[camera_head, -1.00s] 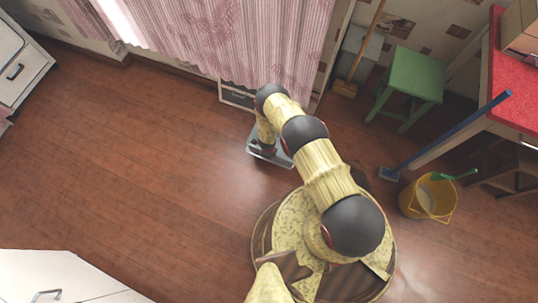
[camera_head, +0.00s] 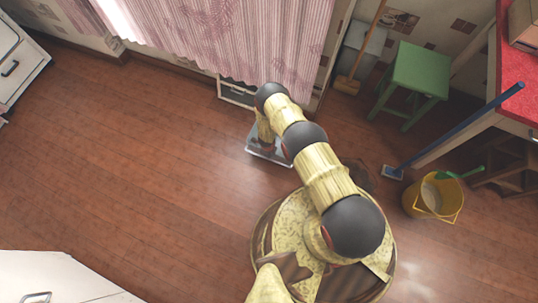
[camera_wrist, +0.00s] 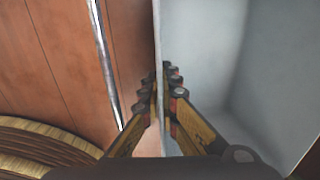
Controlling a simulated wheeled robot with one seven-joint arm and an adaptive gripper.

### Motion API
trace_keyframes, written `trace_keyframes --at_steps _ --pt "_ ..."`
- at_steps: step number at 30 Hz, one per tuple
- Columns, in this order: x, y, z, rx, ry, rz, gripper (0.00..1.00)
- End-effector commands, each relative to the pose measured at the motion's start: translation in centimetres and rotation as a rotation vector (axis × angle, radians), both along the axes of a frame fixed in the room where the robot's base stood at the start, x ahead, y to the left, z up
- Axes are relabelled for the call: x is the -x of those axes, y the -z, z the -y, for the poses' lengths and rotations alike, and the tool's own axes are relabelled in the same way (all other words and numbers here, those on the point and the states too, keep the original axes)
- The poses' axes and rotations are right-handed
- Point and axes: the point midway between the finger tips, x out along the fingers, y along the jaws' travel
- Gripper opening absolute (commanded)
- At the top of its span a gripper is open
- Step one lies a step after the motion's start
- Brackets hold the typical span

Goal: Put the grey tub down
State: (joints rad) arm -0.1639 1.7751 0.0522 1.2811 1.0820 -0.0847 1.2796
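The grey tub (camera_head: 268,157) is at the end of my arm in the head view, above or on the brown wood floor; I cannot tell which. In the wrist view its pale grey inside (camera_wrist: 200,60) fills the right half. My gripper (camera_wrist: 160,88) is closed about the tub's thin upright wall, one finger on each side. In the head view my gripper (camera_head: 265,146) is mostly hidden behind my arm's last links.
A green stool (camera_head: 418,70), a yellow bucket (camera_head: 433,199) and a blue-handled mop (camera_head: 460,125) stand right, by a red-topped counter (camera_head: 515,75). A pink curtain (camera_head: 240,40) hangs behind the tub. White cabinets (camera_head: 60,278) are left. Floor (camera_head: 130,170) left of my arm is clear.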

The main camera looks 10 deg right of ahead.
Motion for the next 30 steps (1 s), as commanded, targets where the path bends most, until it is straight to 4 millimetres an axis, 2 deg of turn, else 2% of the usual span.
trace_keyframes --at_steps 2,3,13,24,30 --pt "0.0 0.2 0.0 0.001 0.000 0.001 0.00" --pt "0.0 0.2 0.0 0.000 0.000 0.000 0.04" --pt "0.0 0.2 0.0 0.000 0.000 0.000 0.23" --pt "0.0 0.0 0.0 -0.001 0.000 -0.001 0.23" --pt "0.1 -2.7 -0.2 -0.001 -0.001 0.001 0.23"
